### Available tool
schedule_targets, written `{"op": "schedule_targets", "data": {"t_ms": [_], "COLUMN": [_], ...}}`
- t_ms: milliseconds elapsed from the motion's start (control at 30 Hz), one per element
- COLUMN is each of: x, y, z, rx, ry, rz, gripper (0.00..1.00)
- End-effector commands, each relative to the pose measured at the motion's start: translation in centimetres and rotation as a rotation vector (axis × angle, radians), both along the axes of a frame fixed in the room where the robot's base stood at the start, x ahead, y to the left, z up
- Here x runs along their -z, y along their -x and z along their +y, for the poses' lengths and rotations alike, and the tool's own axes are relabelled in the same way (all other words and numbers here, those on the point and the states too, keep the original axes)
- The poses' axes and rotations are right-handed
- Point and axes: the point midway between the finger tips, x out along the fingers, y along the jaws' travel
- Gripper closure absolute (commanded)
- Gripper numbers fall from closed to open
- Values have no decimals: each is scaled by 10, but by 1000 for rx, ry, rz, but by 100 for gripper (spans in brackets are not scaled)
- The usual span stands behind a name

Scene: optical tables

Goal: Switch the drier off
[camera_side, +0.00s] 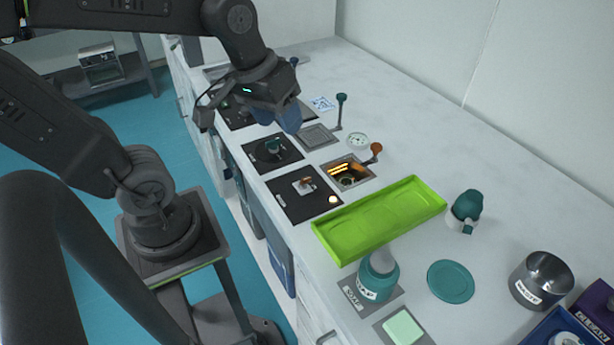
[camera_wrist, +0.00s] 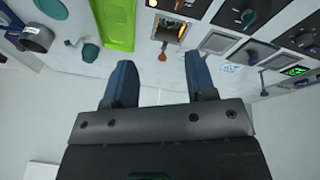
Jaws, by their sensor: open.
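No label naming the drier is readable. A recessed unit with glowing orange bars (camera_side: 347,172) is set in the bench, and its glow also shows in the wrist view (camera_wrist: 170,30). An orange-knobbed lever (camera_side: 376,149) stands at its back corner; it shows in the wrist view (camera_wrist: 163,56). Beside the unit is a black panel (camera_side: 290,205) with a brown knob (camera_side: 305,182) and a lit lamp (camera_side: 333,199). My gripper (camera_side: 285,118) is open and empty above the bench, near the grey grate. In the wrist view its blue fingers (camera_wrist: 160,80) are spread apart.
A grey grate (camera_side: 315,137) with a teal-knobbed lever (camera_side: 341,99) lies beyond the glowing unit. A second black panel has a teal knob (camera_side: 273,146). The back strip is mostly clear.

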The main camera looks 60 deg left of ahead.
Motion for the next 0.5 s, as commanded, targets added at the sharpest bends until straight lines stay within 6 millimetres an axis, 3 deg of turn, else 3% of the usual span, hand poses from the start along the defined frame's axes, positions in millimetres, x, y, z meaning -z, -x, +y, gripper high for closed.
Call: {"op": "schedule_targets", "data": {"t_ms": [100,300,500], "x": [19,48,67], "y": [-25,-55,-68], "z": [22,57,79], "rx": [-317,-792,-1050], "ry": [152,365,474], "rz": [162,386,508], "gripper": [49,49,49]}}
